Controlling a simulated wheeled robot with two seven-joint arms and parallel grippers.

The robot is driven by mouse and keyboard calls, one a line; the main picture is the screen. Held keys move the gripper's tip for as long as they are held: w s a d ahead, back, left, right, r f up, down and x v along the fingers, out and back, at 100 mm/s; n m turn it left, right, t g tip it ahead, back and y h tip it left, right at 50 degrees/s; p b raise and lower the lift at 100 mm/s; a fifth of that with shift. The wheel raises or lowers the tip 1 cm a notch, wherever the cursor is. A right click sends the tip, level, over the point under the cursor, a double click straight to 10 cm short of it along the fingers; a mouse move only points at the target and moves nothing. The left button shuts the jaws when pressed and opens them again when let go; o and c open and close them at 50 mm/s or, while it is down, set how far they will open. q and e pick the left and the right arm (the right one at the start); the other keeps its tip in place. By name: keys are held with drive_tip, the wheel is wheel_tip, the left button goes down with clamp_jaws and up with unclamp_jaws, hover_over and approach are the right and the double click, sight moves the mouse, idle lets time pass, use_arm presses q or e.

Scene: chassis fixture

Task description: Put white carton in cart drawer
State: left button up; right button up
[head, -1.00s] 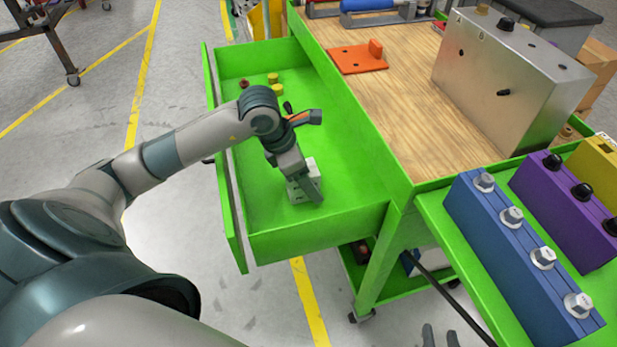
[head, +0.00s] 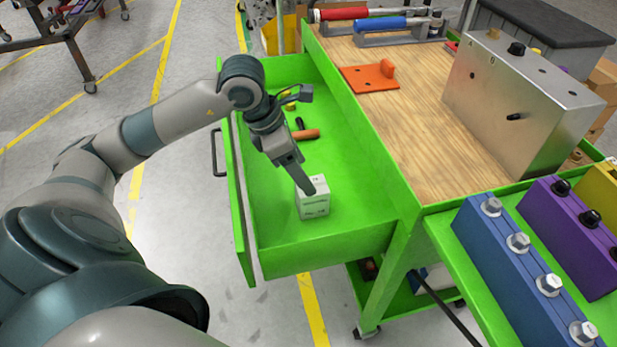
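The white carton (head: 314,204) stands upright on the floor of the open green cart drawer (head: 280,225), toward the drawer's near end. Dark print shows on its sides. My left gripper (head: 307,184) reaches down from above. Its fingertip overlaps the top of the carton in the head view. Only one finger shows clearly, so I cannot tell how wide the gripper is or whether it touches the carton. My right gripper is not in view.
A tool with an orange-brown handle (head: 305,134) lies farther back in the drawer, partly behind my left gripper. The wooden cart top (head: 420,130) holds an orange plate (head: 368,78) and a metal box (head: 520,100). The drawer floor around the carton is clear.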

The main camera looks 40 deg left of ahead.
use_arm(q)
drive_tip(key=shift+s+a+r, duration=0.15)
drive_tip(key=shift+s+r, duration=0.1)
drive_tip(key=shift+r, duration=0.4)
